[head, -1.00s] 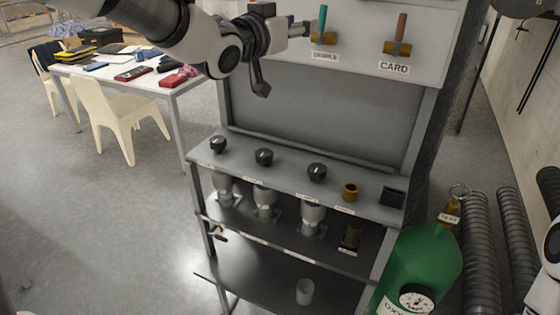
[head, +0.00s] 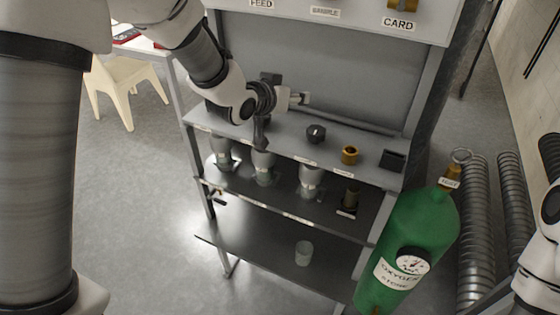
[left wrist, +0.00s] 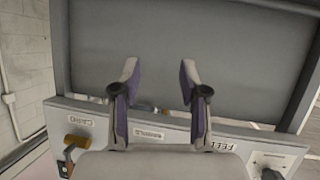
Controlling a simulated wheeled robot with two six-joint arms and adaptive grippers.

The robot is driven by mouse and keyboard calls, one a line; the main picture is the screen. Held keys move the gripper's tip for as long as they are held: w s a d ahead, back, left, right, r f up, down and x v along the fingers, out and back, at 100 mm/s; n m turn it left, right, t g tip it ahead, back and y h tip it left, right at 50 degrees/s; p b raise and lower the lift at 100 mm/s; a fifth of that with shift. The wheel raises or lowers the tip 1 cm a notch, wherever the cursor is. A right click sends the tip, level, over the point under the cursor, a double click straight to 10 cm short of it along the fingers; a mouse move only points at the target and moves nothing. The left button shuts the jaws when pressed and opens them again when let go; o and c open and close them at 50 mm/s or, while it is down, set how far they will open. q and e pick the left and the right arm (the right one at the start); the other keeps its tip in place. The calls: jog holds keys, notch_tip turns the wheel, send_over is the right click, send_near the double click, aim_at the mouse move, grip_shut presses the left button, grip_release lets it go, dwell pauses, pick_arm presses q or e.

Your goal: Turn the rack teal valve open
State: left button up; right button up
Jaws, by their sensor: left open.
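The teal valve does not show in either view now; the rack's upper panel is cut off by the top edge of the head view. Its SAMPLE label (head: 325,12) still shows there, and also in the left wrist view (left wrist: 148,134), above my gripper's base. My left gripper (head: 288,110) is in front of the grey back panel, below the labels and above the knob shelf. In the left wrist view its two fingers (left wrist: 160,85) are apart, with nothing held between them. My right gripper is out of view.
A brass valve (left wrist: 76,143) stands by the CARD label. The shelf below carries black knobs, one of them here (head: 316,132), and a brass fitting (head: 350,155). A green oxygen cylinder (head: 410,225) stands at the rack's right. A cream chair (head: 125,85) is at the left.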

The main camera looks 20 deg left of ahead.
pick_arm(q)
jog(key=s+f+g, duration=0.1)
jog(key=s+f, duration=0.2)
jog(key=f, duration=0.5)
jog(key=s+f+g, duration=0.2)
jog(key=s+f, duration=0.1)
jog(key=f, duration=0.4)
jog(key=shift+a+f+n+y, duration=0.2)
jog(key=shift+f+n+y, duration=0.1)
jog(key=shift+f, duration=0.05)
jog(key=shift+c, duration=0.4)
